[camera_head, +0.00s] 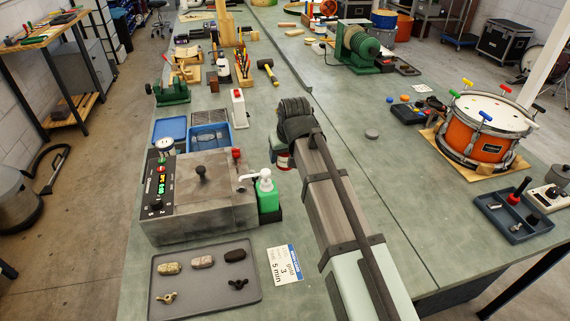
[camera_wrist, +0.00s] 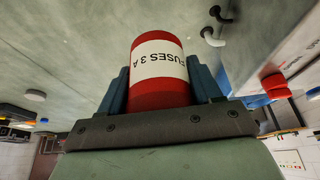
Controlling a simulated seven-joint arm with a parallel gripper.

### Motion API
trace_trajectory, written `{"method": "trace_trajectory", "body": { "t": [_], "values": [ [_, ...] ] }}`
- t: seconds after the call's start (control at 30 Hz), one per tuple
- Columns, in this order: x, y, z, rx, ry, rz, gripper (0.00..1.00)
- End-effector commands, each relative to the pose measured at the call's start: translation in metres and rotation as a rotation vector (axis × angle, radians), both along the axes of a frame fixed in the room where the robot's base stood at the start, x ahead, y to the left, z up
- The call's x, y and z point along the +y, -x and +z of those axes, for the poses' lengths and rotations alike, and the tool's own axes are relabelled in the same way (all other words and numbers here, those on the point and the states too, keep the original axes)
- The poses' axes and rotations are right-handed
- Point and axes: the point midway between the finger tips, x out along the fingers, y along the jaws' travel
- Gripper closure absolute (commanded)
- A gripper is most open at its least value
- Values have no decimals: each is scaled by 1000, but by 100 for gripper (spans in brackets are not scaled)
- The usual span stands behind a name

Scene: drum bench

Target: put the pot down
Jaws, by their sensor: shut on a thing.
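The pot (camera_wrist: 158,75) is a red cylinder with a white label reading "FUSES 3 A". My gripper (camera_wrist: 158,88) is shut on it, with a blue finger on each side in the wrist view. In the head view a little of the red pot (camera_head: 284,163) shows below my gripper (camera_head: 282,148), behind the green soap bottle. My wrist and arm hide most of it there. I cannot tell whether its base touches the bench (camera_head: 225,235).
A grey machine box (camera_head: 200,205) and a green bottle with white pump (camera_head: 266,190) stand close left of my gripper. A tray of stones (camera_head: 205,285) and a printed card (camera_head: 285,264) lie nearer. A grey puck (camera_head: 372,134) and an orange drum (camera_head: 482,130) are right. Bench between is clear.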

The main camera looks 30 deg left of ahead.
Motion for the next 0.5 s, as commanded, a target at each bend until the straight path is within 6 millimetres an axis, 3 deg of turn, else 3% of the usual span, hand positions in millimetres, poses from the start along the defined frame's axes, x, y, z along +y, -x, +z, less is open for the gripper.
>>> {"method": "trace_trajectory", "body": {
  "t": [0.13,0.27,0.5],
  "values": [
    [-6,-7,10,0,0,-12,70],
    [-26,-24,15,-2,-2,-48,70],
    [-96,-45,20,-16,-9,-138,70]
  ]
}}
